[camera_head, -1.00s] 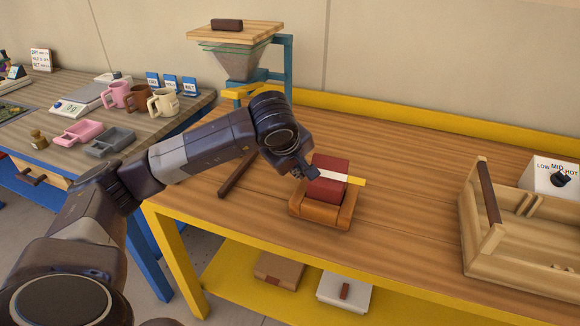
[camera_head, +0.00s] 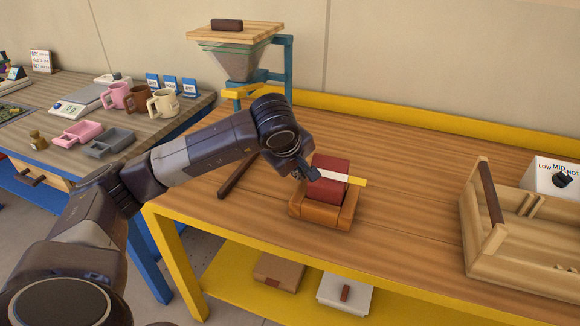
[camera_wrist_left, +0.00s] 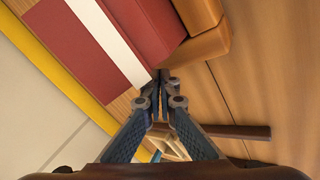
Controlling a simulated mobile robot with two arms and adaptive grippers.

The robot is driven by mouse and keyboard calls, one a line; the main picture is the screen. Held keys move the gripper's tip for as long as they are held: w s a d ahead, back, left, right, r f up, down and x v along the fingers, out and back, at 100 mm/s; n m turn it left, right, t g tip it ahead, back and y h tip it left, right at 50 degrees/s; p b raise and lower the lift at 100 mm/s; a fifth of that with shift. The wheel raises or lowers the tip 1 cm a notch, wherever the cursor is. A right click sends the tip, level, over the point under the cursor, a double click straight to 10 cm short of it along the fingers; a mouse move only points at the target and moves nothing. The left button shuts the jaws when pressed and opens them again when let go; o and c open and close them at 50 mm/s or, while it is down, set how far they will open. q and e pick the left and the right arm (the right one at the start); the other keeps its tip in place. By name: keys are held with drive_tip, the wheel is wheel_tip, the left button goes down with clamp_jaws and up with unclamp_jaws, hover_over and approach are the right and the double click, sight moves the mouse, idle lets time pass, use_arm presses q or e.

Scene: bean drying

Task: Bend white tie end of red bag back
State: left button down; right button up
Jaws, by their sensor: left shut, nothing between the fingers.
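The red bag (camera_head: 328,184) stands in an orange-brown wooden cradle (camera_head: 339,213) on the wooden bench. My left gripper (camera_head: 314,178) is shut with nothing held, at the left end of the white strip. In the left wrist view the shut fingertips (camera_wrist_left: 161,82) are close to the end of the white strip (camera_wrist_left: 112,42) beside the red bag (camera_wrist_left: 85,50); I cannot tell if they touch. My right gripper is not in view.
A dark bar (camera_head: 238,174) lies left of the cradle. A hopper stand (camera_head: 234,62) is behind. A wooden crate (camera_head: 485,190) and a white dial box (camera_head: 552,178) are at the right. Mugs and trays sit on the left table. The bench between cradle and crate is clear.

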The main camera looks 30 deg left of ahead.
use_arm(q)
drive_tip(key=shift+r, duration=0.15)
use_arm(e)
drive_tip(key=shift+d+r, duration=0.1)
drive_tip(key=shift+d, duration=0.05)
use_arm(q)
drive_tip(key=shift+p+v, duration=0.75)
drive_tip(key=shift+v, duration=0.75)
drive_tip(key=shift+p+v, duration=0.35)
drive_tip(key=shift+v, duration=0.6)
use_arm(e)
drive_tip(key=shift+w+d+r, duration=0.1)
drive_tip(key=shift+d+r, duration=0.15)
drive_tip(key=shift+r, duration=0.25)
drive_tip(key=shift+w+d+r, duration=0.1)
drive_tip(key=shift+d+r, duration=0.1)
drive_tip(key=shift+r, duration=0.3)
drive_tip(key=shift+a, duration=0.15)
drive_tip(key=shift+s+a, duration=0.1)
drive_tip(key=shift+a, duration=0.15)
